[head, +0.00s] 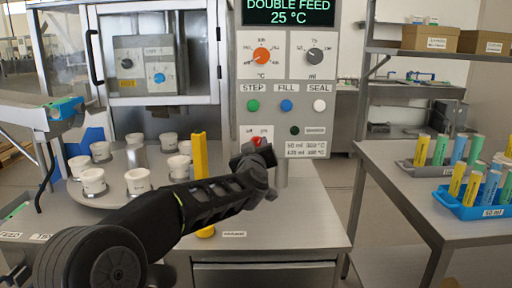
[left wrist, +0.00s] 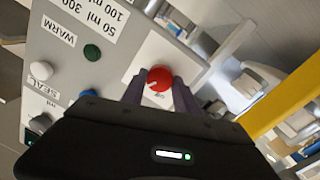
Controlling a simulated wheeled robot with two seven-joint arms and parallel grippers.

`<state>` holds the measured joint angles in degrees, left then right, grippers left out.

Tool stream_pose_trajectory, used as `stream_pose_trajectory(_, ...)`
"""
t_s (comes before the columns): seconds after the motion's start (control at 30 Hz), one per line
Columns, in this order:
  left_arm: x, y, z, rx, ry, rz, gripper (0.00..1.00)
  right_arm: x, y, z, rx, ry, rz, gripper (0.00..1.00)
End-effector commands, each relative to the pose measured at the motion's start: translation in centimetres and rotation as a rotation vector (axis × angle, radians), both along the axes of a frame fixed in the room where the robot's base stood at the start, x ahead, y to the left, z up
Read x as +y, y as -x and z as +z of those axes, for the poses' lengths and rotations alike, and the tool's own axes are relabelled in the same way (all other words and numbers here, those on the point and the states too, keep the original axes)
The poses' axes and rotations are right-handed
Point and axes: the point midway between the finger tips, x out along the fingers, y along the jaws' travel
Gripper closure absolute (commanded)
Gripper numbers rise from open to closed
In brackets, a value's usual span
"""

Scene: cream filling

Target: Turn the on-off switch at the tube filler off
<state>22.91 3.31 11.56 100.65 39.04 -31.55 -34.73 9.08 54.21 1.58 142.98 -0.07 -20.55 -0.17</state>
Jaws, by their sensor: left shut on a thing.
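The on-off switch is a red round knob (left wrist: 160,77) with a white pointer mark, on a white plate of the tube filler's control panel (head: 287,65). In the head view only a bit of the red knob (head: 257,140) shows above my gripper. My left gripper (head: 262,152) reaches the panel's lower left from the front. In the left wrist view its two dark fingers (left wrist: 159,88) stand on either side of the knob, shut on it. The labels beside the knob are too small or hidden to read fully. My right gripper is not in view.
A yellow post (head: 200,168) stands close to my left forearm. White cups stand on a round turntable (head: 110,197) at the left. A side table (head: 400,170) at the right carries a blue tray (head: 447,202) of tubes. Orange and grey dials sit higher on the panel.

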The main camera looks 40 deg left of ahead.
Motion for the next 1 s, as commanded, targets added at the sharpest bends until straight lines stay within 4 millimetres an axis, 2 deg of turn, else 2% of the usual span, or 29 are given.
stream_pose_trajectory(0.37,0.0,0.0,-0.2,-0.087,0.111,0.0,1.0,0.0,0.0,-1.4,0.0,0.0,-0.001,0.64)
stream_pose_trajectory(1.0,0.0,0.0,-0.5,-0.429,0.562,-0.001,1.0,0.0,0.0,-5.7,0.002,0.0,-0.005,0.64)
